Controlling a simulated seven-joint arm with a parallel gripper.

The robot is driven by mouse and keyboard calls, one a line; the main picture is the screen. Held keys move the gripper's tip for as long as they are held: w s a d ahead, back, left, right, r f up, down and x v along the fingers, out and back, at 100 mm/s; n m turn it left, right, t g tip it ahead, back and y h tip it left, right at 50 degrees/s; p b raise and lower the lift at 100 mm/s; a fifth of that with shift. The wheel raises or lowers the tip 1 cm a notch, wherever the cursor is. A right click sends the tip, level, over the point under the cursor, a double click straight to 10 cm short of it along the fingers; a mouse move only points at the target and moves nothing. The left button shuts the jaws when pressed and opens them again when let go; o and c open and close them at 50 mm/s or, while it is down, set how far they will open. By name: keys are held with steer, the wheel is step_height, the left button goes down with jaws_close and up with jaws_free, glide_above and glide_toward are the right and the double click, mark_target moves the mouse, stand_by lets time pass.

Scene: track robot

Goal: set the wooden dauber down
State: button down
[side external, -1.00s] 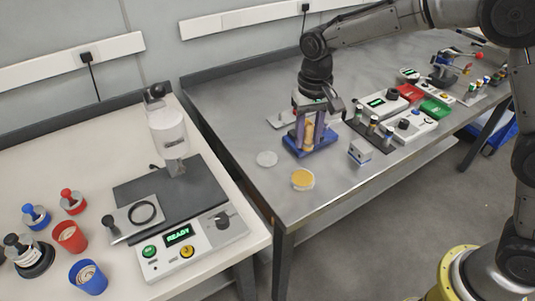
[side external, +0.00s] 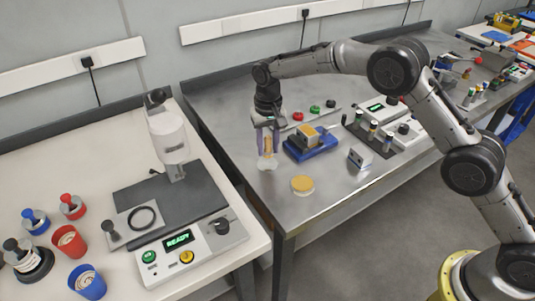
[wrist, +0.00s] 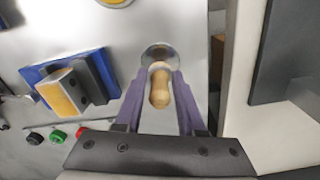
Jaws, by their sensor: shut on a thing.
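My gripper (side external: 267,152) points down over the left part of the metal table. Its purple fingers are shut on the wooden dauber (side external: 267,147), which is upright. In the wrist view the pale wooden dauber (wrist: 160,92) sits between the fingertips (wrist: 161,82). A round pale disc (side external: 266,164) lies on the table directly below; it looks shiny in the wrist view (wrist: 157,51). The dauber's lower end overlaps the disc in both views, and I cannot tell whether they touch.
A blue stand with a tan-topped block (side external: 312,146) is just to the right. A dish with a yellow top (side external: 302,185) and a small grey block (side external: 360,156) lie nearer the front edge. The white table with a printing machine (side external: 178,240) stands left, across a gap.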

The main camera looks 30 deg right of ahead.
mark_target(268, 150)
steer(key=shift+w+f, duration=0.1)
steer(key=shift+f, duration=1.55)
steer(key=shift+f, duration=0.1)
steer(key=c, duration=0.5)
jaws_free()
steer(key=shift+f, duration=0.1)
step_height(268, 150, up, 12)
steer(key=shift+r, duration=0.2)
steer(key=shift+r, duration=0.1)
